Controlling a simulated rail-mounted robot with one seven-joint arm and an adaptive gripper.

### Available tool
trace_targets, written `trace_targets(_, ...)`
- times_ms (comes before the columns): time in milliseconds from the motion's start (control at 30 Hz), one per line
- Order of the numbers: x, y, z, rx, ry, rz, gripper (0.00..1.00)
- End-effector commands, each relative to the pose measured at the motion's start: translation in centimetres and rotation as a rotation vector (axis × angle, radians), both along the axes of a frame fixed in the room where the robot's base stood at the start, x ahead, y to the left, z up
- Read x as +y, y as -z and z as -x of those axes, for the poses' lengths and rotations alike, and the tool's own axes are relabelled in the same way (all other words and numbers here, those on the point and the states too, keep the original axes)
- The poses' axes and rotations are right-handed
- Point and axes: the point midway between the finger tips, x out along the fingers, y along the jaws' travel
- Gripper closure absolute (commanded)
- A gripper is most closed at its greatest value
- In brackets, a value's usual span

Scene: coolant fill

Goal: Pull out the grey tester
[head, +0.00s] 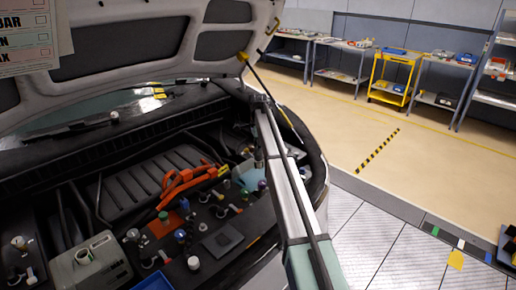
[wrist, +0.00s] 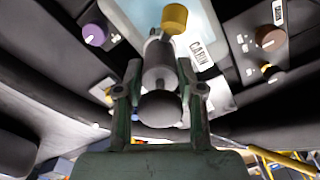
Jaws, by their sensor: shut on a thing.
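The grey tester (wrist: 160,108) is in the middle of the wrist view, its rounded end towards the camera. My gripper (wrist: 159,75) is shut on it, with one finger on each side. Its narrower far end points at the pale blue-white surface beside a yellow cap (wrist: 174,18) and a "CABIN" label (wrist: 200,54). I cannot tell whether the far end is seated in a socket. In the head view my arm reaches over the right side of the engine bay, and I cannot make out the gripper or the tester there.
A purple cap (wrist: 95,34) and a brown cap (wrist: 270,38) flank the tester. In the head view, orange cables (head: 178,183) and several coloured caps crowd the bay. The raised hood (head: 130,60) hangs above. The floor to the right (head: 440,180) is open.

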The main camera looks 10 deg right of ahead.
Motion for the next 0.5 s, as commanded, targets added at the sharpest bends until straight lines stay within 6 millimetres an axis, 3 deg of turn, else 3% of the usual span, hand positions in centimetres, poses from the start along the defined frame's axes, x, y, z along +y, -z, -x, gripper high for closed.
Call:
trace_targets(233, -0.01, 0.00, 0.15, 0.002, -0.182, 0.000, 0.84)
trace_targets(500, -0.01, 0.10, 0.16, 0.003, -0.214, 0.000, 0.84)
